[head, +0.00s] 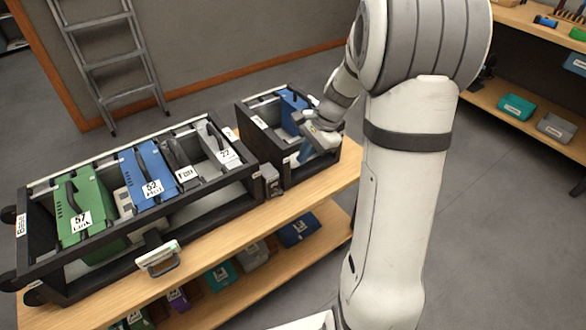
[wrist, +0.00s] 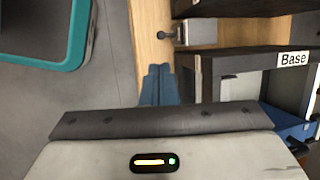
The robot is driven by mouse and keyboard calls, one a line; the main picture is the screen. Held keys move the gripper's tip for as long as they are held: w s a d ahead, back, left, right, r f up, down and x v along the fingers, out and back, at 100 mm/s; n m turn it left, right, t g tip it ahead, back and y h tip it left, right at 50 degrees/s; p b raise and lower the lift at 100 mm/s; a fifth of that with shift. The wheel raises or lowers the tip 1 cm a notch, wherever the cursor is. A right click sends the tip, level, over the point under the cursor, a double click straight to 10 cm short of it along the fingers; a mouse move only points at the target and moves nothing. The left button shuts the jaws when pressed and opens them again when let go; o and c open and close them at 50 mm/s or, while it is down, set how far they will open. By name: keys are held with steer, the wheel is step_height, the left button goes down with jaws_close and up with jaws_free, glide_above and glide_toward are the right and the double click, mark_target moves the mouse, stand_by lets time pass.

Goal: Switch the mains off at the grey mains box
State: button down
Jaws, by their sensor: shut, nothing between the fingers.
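A small grey box, which looks like the mains box (head: 271,181), sits at the table's front edge between the two black racks. In the wrist view the grey box (wrist: 197,32) shows near the top, with a dark lever or knob (wrist: 166,35) sticking out to its left. I cannot tell which position the lever is in. My gripper (head: 303,158) is at the front of the small right rack, to the right of the box and apart from it. Its blue fingers (wrist: 159,72) are shut and empty, pointing towards the table edge below the lever in the wrist view.
The small black rack (wrist: 240,62) labelled "Base" stands close beside my fingers. The long black rack (head: 215,198) holds green, blue and grey modules. A pale handled device (head: 158,258) is at its front. A ladder (head: 105,60) leans on the wall behind.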

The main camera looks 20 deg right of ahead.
mark_target(282, 192)
steer(key=b+x, duration=0.2)
steer(key=x, duration=1.1)
